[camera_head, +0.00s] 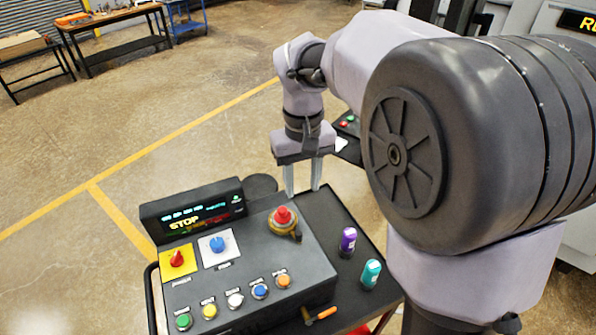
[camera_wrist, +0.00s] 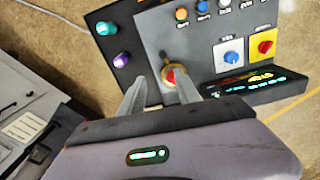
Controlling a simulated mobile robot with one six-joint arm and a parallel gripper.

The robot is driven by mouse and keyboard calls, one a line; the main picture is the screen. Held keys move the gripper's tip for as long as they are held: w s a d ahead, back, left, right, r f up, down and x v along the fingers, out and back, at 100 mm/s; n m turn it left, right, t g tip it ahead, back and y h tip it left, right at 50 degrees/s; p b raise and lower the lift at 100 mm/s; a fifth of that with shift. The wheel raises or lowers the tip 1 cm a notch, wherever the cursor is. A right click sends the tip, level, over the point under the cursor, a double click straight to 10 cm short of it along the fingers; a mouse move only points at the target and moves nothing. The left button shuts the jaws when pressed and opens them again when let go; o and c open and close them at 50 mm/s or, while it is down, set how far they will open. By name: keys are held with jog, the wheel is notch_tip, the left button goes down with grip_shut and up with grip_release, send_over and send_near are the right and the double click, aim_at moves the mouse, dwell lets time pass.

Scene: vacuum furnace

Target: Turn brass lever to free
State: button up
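The brass lever (camera_head: 284,224) sits at the upper right of the dark sloped control panel, with a red cap on top. It also shows in the wrist view (camera_wrist: 167,66), where it appears between and beyond my fingertips. My gripper (camera_head: 302,190) points down beside the panel's far right corner. Its two fingers are apart with nothing held between them, and they look clear of the lever. In the wrist view my gripper (camera_wrist: 160,73) shows both fingers spread. The lever's exact pointing direction is hard to tell.
The panel (camera_head: 240,258) also has a red knob on yellow (camera_head: 178,259), a blue knob (camera_head: 217,245), several coloured buttons and a display reading STOP (camera_head: 190,214).

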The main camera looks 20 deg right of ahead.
aim_at(299, 233)
jog(key=f+b, duration=0.1)
jog(key=f, duration=0.9)
jog(key=a+f+b, duration=0.1)
jog(key=f, duration=0.4)
jog(key=shift+s+f+b, duration=0.1)
jog(key=shift+f+b, duration=0.15)
jog(key=shift+b, duration=0.1)
jog(key=shift+d+f, duration=0.1)
jog(key=shift+f, duration=0.35)
grip_shut()
